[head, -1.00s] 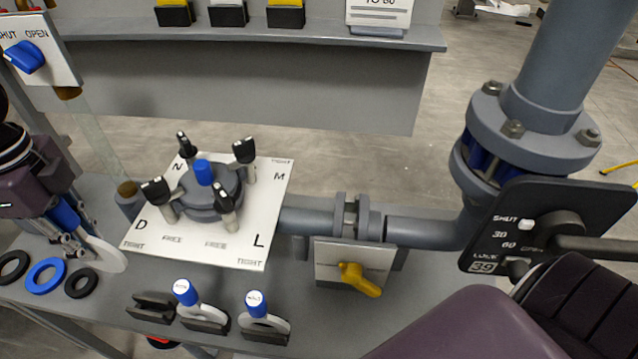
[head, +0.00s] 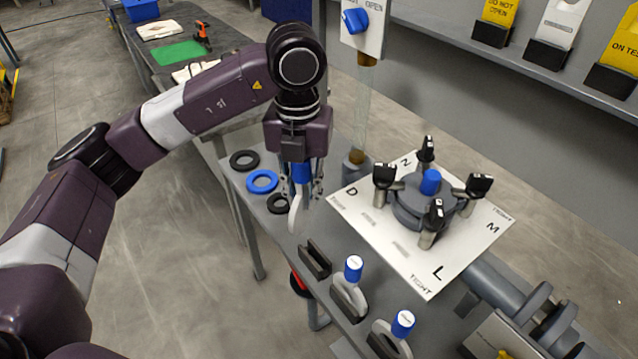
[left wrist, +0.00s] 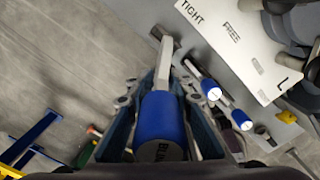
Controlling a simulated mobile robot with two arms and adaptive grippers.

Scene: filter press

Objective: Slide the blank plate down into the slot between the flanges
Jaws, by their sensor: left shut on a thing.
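My left gripper (head: 300,182) points down and is shut on the blue handle of the blank plate (head: 294,215), above the left end of the bench. In the left wrist view the blue handle (left wrist: 160,125) lies between the fingers, its label partly hidden, and the pale plate (left wrist: 165,65) shows edge-on beyond it. The flanges (head: 558,323) are a grey pair on the pipe at the lower right of the head view, well away from the plate. The slot between them shows only at a slant. My right gripper is not in view.
The round cover (head: 420,200) with several black knobs on a white panel (head: 350,205) stands between plate and flanges. Two blue-handled plates (head: 354,268) (head: 402,324) sit in black holders; another holder (head: 315,258) is empty. Rings (head: 262,181) lie behind. A sight tube (head: 362,115) rises nearby.

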